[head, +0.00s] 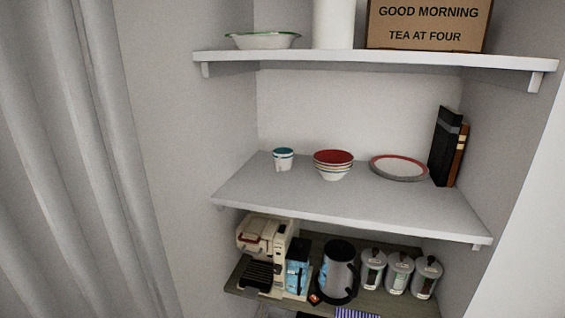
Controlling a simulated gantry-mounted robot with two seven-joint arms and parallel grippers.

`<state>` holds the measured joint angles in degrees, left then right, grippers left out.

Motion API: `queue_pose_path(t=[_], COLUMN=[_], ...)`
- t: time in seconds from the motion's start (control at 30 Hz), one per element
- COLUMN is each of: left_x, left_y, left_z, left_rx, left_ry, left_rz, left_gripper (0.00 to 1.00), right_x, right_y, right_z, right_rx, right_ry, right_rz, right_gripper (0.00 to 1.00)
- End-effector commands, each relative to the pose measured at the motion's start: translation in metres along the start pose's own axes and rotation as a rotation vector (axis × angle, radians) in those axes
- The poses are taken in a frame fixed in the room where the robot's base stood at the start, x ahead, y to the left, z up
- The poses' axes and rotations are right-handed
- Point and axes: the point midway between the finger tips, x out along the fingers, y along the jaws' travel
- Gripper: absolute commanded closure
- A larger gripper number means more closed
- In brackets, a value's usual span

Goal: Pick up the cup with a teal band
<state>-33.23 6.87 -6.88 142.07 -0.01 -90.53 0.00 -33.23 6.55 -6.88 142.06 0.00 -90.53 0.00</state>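The cup with a teal band (283,160) is a small white cup with teal at its top. It stands upright on the left part of the middle shelf (340,209), toward the back. Nothing touches it, and a gap separates it from the bowls to its right. Neither of my grippers is in the head view.
Stacked red and white bowls (333,165), a red-rimmed plate (399,168) and dark upright books (444,146) share the shelf. Its front is clear. The upper shelf (380,60) overhangs; a coffee machine (265,253) and kettle (338,272) stand below. A curtain (85,160) hangs left.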

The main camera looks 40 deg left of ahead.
Motion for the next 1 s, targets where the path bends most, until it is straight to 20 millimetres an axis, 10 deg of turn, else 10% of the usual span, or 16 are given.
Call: queue_pose_path(t=[0.27,0.9,1.0], left_x=[0.0,-0.0001,-0.0002], left_y=[0.0,0.0,0.0], left_z=[0.0,-0.0001,-0.0001], left_rx=[0.0,0.0,0.0], left_ry=[0.0,0.0,0.0], left_rz=[0.0,0.0,0.0], left_gripper=[0.98,0.0,0.0], right_x=[0.0,0.0,0.0], right_y=[0.0003,0.0021,0.0017], right_z=[0.0001,0.0006,0.0005], right_rx=[-0.002,-0.009,-0.007], right_ry=[0.0,-0.001,-0.001], right_rz=[0.001,0.007,0.006], right_gripper=[0.57,0.57,0.57])
